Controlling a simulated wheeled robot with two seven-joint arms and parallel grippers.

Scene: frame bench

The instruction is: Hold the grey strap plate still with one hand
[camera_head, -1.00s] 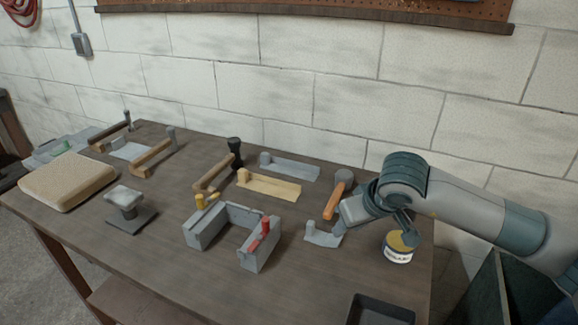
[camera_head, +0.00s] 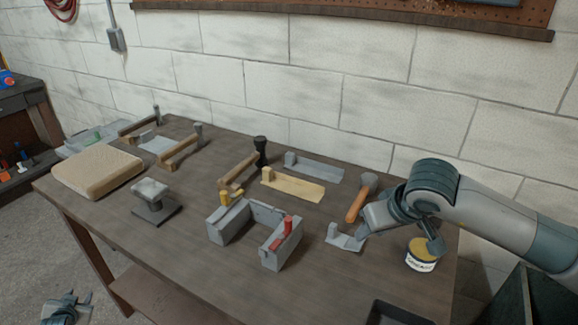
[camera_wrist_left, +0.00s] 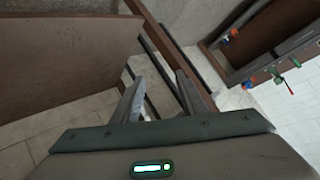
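A long grey strap plate (camera_head: 318,170) with a small block at its left end lies flat at the back of the bench, behind a similar yellow plate (camera_head: 296,187). My left gripper (camera_head: 67,302) is low at the bottom left, off the bench and far from the plates. In the left wrist view its two fingers (camera_wrist_left: 160,90) stand apart with nothing between them. My right gripper (camera_head: 366,222) is over the right of the bench, beside a small grey piece with an upright peg (camera_head: 343,239). Its fingertips are too hidden to read, and I cannot tell whether it touches that piece.
A grey U-shaped block frame (camera_head: 230,225) with yellow and red clamps stands mid-bench. An orange-handled mallet (camera_head: 357,205) and a tin (camera_head: 421,258) are near my right arm. A tan pad (camera_head: 98,174) and a pedestal (camera_head: 150,200) stand left. The front-left bench top is fairly clear.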

